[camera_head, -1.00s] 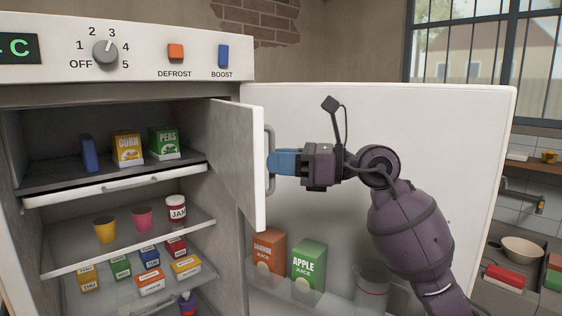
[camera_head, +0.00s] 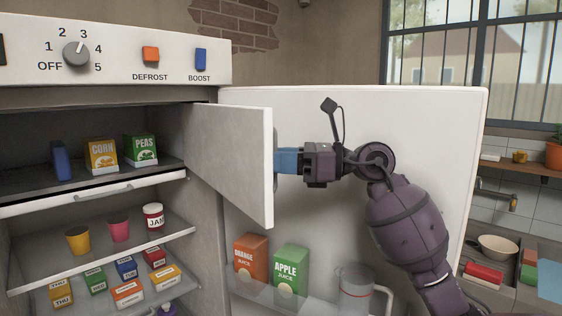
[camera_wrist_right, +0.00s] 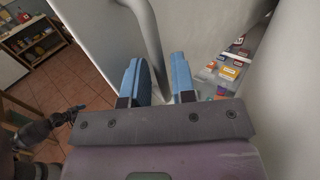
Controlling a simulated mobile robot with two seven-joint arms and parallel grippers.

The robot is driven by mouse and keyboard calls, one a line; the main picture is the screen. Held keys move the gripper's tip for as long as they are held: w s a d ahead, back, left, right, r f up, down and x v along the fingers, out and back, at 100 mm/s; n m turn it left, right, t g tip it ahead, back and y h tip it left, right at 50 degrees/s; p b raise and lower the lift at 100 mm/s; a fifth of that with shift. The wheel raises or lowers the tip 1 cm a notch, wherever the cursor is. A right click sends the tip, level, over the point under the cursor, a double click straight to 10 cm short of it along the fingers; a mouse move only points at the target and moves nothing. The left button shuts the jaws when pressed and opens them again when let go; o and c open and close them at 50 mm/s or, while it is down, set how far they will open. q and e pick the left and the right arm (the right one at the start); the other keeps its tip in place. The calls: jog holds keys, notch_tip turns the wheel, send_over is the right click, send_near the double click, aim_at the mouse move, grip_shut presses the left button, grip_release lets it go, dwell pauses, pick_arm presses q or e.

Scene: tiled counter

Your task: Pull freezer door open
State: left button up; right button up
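The freezer door (camera_head: 235,160) is the small white door of the upper compartment. It stands ajar, swung out from its hinge on the right. My right gripper (camera_head: 284,160) is at the handle on its outer face; the door edge hides most of the fingers.
The large fridge door (camera_head: 420,130) stands wide open behind my right arm, with juice cartons (camera_head: 290,270) and a jug (camera_head: 355,290) on its shelf. Boxes (camera_head: 102,155) sit inside the freezer compartment. A counter with a bowl (camera_head: 497,246) is at the right.

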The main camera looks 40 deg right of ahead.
jog(key=shift+o, duration=1)
jog(key=shift+s+d, duration=0.1)
jog(key=v, duration=0.7)
jog(key=shift+s, duration=0.1)
jog(key=shift+r, duration=0.1)
